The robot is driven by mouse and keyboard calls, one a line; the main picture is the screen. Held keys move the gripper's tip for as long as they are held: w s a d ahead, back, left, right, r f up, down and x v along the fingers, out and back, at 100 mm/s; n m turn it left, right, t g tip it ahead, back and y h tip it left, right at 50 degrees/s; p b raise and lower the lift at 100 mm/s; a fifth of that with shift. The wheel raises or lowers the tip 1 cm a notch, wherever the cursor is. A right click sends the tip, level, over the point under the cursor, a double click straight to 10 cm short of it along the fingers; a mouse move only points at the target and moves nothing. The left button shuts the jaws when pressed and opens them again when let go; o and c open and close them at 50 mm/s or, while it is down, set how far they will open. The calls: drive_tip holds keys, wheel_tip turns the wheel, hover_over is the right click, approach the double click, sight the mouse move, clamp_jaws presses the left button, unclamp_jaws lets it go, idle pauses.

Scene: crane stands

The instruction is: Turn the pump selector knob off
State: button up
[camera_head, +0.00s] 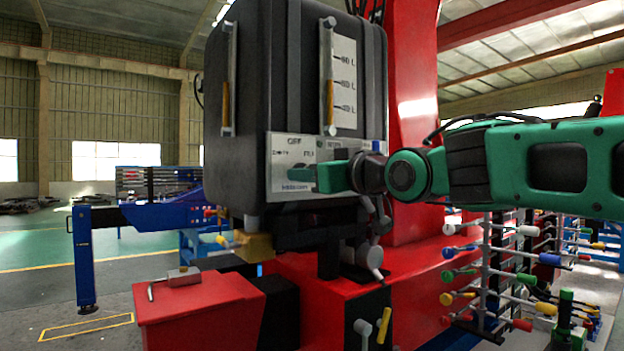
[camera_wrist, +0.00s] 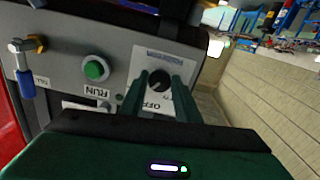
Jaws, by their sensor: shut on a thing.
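The black pump selector knob (camera_wrist: 160,79) sits on a grey panel (camera_wrist: 120,58), with a label reading OFF beside it. My gripper (camera_wrist: 161,84) is shut on the knob, with one green finger on each side of it. In the head view my gripper (camera_head: 318,178) reaches from the right to the panel (camera_head: 283,149) on the front of a large black tank (camera_head: 240,85). There the fingers hide the knob. Its exact pointer direction is hard to make out.
A green button (camera_wrist: 96,69) marked RUN sits left of the knob, and a blue-handled valve (camera_wrist: 25,84) farther left. A red box (camera_head: 200,315) stands in front of the tank. A rack of coloured levers (camera_head: 485,285) stands below my arm at right.

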drive_tip(key=shift+w+d+r+n, duration=0.1)
drive_tip(key=shift+d+n, duration=0.05)
drive_tip(key=shift+n, duration=1.6)
drive_tip(key=shift+w+d+r+n, duration=0.1)
drive_tip(key=shift+d+n, duration=0.05)
drive_tip(key=shift+n, duration=1.9)
drive_tip(key=o, duration=1)
drive_tip(key=shift+f, duration=0.1)
drive_tip(key=shift+a, duration=0.1)
drive_tip(key=shift+s, duration=0.1)
